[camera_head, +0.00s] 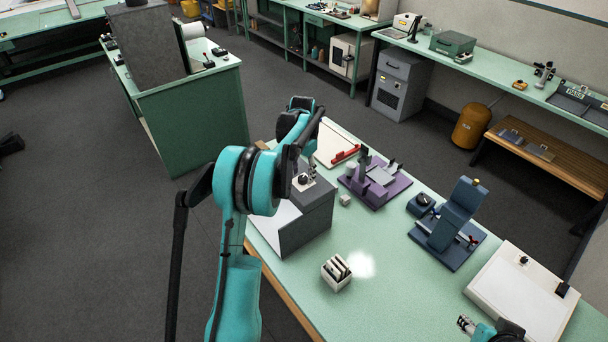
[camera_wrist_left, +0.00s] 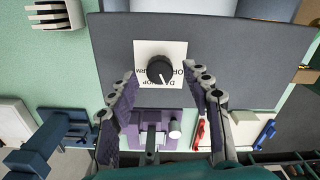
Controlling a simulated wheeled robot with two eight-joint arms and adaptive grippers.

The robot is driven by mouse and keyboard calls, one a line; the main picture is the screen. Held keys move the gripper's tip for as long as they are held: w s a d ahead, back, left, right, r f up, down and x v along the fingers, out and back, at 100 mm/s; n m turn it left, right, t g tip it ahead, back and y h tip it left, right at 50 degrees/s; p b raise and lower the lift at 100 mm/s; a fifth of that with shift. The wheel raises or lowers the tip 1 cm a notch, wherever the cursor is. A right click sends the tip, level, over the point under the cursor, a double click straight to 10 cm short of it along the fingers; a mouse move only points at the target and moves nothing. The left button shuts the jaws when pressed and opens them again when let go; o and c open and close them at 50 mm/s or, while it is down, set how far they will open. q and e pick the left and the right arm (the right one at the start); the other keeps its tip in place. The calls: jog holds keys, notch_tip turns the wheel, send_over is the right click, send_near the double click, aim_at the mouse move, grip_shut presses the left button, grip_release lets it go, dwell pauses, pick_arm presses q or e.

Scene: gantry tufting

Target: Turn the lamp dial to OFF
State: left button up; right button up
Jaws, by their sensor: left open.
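The lamp dial (camera_wrist_left: 160,69) is a round black knob with a pale pointer mark, on a white label with upside-down lettering in the left wrist view. The mark points down and slightly right there; part of the lettering is hidden. The dial sits on a dark grey box (camera_head: 306,222) on the green table. My left gripper (camera_wrist_left: 159,82) is open, its fingers on either side of the dial's lower edge in the wrist view, with no visible contact. In the head view, my left arm partly covers the box. My right gripper (camera_head: 466,324) is at the lower right edge, its opening unclear.
A purple fixture (camera_head: 376,183) and a blue fixture (camera_head: 450,225) stand to the right of the box. A small slotted white block (camera_head: 336,273) is in front of it. A white panel (camera_head: 522,290) lies at the right. The table's front middle is clear.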

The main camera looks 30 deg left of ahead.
pick_arm(q)
jog(key=shift+f, duration=0.7)
grip_shut()
jog(key=n+b, duration=0.2)
jog(key=n, duration=0.2)
jog(key=shift+n, duration=0.4)
jog(key=n+b, duration=0.1)
jog(key=n, duration=0.3)
jog(key=shift+n, duration=0.7)
